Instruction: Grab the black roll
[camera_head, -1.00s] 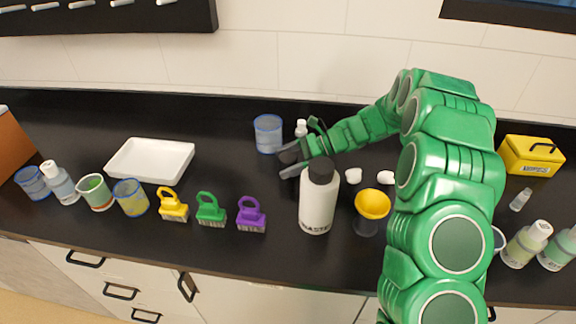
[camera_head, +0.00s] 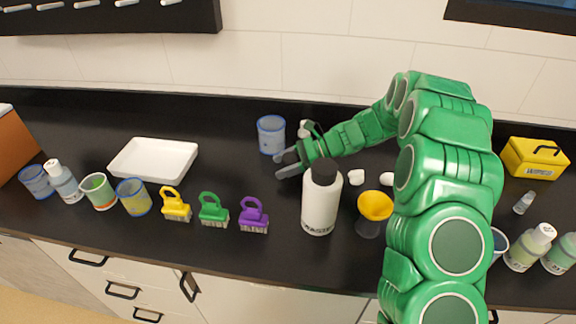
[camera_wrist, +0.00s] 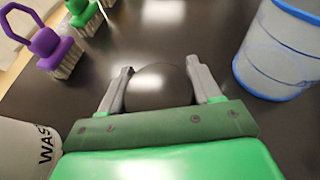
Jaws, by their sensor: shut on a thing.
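The black roll (camera_wrist: 160,88) is a dark, smooth, round thing between the two grey fingers of my gripper (camera_wrist: 160,80) in the wrist view. One finger lies against each side of it, and my gripper is shut on it. Its near part is hidden by the gripper's green body. In the head view my gripper (camera_head: 284,163) is low over the black counter, behind the white waste bottle. The roll (camera_head: 290,157) is hard to make out there, dark against the dark counter.
The waste bottle (camera_head: 319,203) stands close in front of my gripper. A blue-rimmed clear cup (camera_head: 271,136) stands just behind it. Purple (camera_head: 253,216), green (camera_head: 213,211) and yellow (camera_head: 175,205) brushes are front left. A white tray (camera_head: 153,175) is farther left. Counter between tray and gripper is clear.

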